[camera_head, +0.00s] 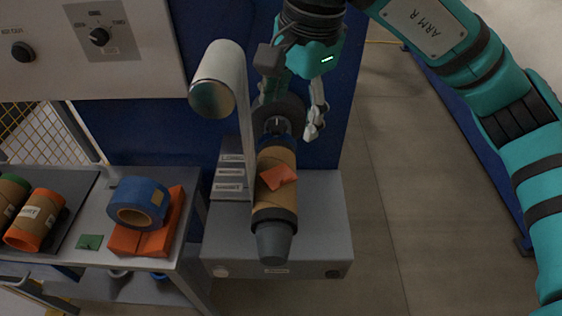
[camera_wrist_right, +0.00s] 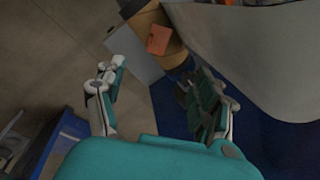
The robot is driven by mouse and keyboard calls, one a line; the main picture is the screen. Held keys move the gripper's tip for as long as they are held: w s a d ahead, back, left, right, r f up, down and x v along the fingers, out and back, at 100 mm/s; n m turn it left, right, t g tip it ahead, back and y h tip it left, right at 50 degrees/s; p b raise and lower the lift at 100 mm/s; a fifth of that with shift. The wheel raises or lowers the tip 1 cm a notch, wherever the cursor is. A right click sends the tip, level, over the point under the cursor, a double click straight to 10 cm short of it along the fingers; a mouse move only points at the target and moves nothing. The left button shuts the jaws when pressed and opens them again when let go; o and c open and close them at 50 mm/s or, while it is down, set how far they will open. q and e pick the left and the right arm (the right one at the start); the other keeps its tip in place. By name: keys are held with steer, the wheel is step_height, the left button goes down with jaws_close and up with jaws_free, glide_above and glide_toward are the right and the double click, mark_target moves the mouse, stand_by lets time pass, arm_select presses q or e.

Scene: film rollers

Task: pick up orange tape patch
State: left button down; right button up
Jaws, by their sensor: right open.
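The orange tape patch (camera_head: 278,177) lies on the brown cardboard roll (camera_head: 275,203) mounted on the machine's spindle. In the right wrist view the patch (camera_wrist_right: 158,40) is at the top, beyond my fingers, still apart from them. My right gripper (camera_head: 291,117) is open and empty above the machine, a little behind the roll in the head view. It also shows open in the right wrist view (camera_wrist_right: 160,92). My left gripper is not in view.
A side table at left holds a blue tape roll (camera_head: 139,202), an orange stack (camera_head: 142,242), a green patch (camera_head: 91,242) and other rolls (camera_head: 36,218).

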steer(key=p, duration=0.2)
glide_toward(277, 176)
step_height(277, 176, up, 2)
steer(key=s, duration=0.1)
steer(key=f, duration=0.1)
steer(key=w+f+p, duration=0.1)
steer(key=f, duration=0.1)
steer(key=shift+a+f+p, duration=0.1)
steer(key=shift+f+p, duration=0.2)
steer(key=shift+f, duration=0.5)
steer(key=f+p, duration=0.1)
steer(key=w+f+p, duration=0.1)
steer(key=f, duration=0.1)
steer(key=shift+a+f, duration=0.2)
steer(key=shift+f, duration=0.45)
steer(key=shift+a+f, duration=0.1)
steer(key=shift+f, duration=0.15)
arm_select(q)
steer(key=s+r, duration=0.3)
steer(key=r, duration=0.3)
arm_select(e)
steer(key=c, duration=0.9)
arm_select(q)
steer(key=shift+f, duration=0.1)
arm_select(e)
steer(key=shift+r, duration=0.15)
